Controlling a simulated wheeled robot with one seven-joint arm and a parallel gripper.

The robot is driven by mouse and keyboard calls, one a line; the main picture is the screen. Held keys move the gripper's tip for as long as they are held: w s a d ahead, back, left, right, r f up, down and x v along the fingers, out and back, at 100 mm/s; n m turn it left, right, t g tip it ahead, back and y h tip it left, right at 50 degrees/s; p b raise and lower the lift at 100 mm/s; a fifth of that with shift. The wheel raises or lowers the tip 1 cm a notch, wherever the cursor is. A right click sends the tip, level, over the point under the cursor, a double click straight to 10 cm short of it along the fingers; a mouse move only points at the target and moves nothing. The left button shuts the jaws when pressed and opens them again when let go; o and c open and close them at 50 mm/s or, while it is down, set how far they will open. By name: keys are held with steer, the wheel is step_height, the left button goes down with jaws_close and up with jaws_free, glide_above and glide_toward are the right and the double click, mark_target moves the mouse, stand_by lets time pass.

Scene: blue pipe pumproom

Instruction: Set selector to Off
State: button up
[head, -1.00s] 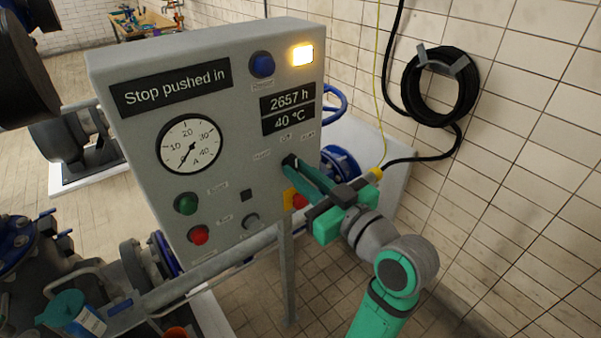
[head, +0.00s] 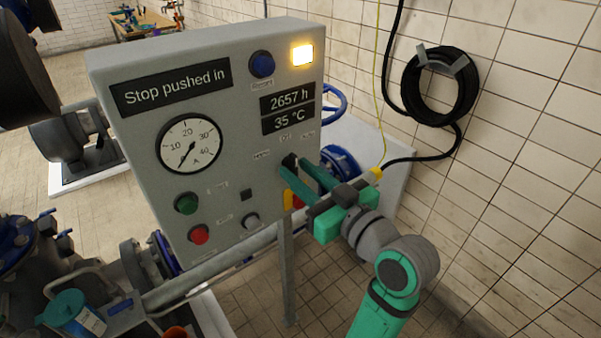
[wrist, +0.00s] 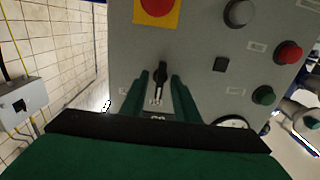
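The selector (head: 289,160) is a small black knob on the right part of the grey control panel, below three small labels; the middle one seems to read Off. In the wrist view the selector (wrist: 160,74) stands between my fingers, its handle roughly vertical, towards the middle label. My gripper (head: 301,169) reaches in from the right, also seen in the wrist view (wrist: 159,82). Its two green fingers are spread, one on each side of the knob, with visible gaps.
A red stop button on a yellow plate (wrist: 158,8) lies close below the selector. The panel (head: 240,130) also carries a gauge (head: 189,145), a green button (head: 187,203), a red button (head: 199,234) and a lit yellow lamp (head: 302,55). A coiled hose (head: 408,85) hangs on the wall.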

steer(key=v, duration=1)
steer(key=shift+s, duration=0.25)
steer(key=shift+d, duration=0.15)
step_height(320, 180, down, 20)
steer(key=w+m+t+h, duration=0.1)
steer(key=m+t+h, duration=0.2)
steer(key=m+h, duration=0.55)
steer(key=s+f+m+g+h, duration=0.1)
steer(key=s+f+m+h, duration=0.2)
steer(key=s+f, duration=0.8)
steer(key=s+a+f+n, duration=0.2)
steer(key=s, duration=0.7)
steer(key=s+a+f+n, duration=0.1)
steer(key=s+a+f, duration=0.1)
steer(key=s, duration=0.7)
steer(key=shift+s+a+n+g, duration=0.3)
steer(key=shift+a+n, duration=0.05)
steer(key=shift+a, duration=0.3)
